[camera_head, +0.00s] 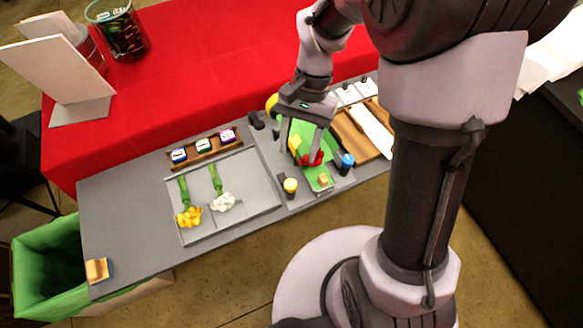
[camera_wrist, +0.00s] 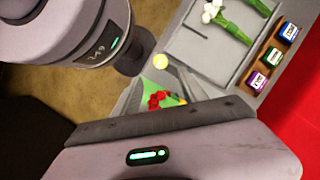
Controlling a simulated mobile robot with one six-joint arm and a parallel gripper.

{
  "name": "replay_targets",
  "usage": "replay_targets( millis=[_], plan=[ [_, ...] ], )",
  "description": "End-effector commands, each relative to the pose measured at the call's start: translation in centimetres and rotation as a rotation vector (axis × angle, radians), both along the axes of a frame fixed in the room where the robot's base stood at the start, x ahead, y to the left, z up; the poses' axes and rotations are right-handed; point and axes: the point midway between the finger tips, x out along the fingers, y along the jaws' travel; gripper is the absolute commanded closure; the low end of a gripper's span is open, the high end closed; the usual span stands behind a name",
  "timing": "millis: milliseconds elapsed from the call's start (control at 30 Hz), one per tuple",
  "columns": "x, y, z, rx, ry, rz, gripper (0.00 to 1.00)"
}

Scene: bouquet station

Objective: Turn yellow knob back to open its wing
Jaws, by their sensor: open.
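The yellow knob (camera_head: 290,186) stands upright on a dark base at the grey station's front edge. It also shows in the wrist view (camera_wrist: 160,61), beyond my fingers. A blue knob (camera_head: 346,160) stands to its right. Between and behind them lies a green wrap (camera_head: 313,174) with red flowers (camera_head: 311,159) and a yellow flower (camera_head: 295,143); the red flowers also show in the wrist view (camera_wrist: 158,99). My gripper (camera_head: 300,153) is open above the wrap, behind the yellow knob and apart from it. My arm hides part of the station; the wing's position is unclear.
A grey tray (camera_head: 255,190) on the left holds yellow flowers (camera_head: 188,216) and white flowers (camera_head: 222,202). A wooden rack (camera_head: 205,153) with labelled blocks stands behind it. A wooden board (camera_head: 352,137) with white strips lies right. A green-lined bin (camera_head: 45,262) stands at far left.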

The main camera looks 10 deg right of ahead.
Motion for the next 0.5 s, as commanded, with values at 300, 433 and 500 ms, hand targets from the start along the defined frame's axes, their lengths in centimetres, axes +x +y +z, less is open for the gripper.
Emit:
replay_targets(
  millis=[300,433,500],
  plan=[
    [-2.7,1.6,-7.9,0.000,0.000,0.001,0.50],
    [-3.2,1.9,-9.1,0.000,0.000,0.000,0.50],
    [-3.3,2.0,-9.3,-0.001,-0.001,0.000,0.50]
  ],
)
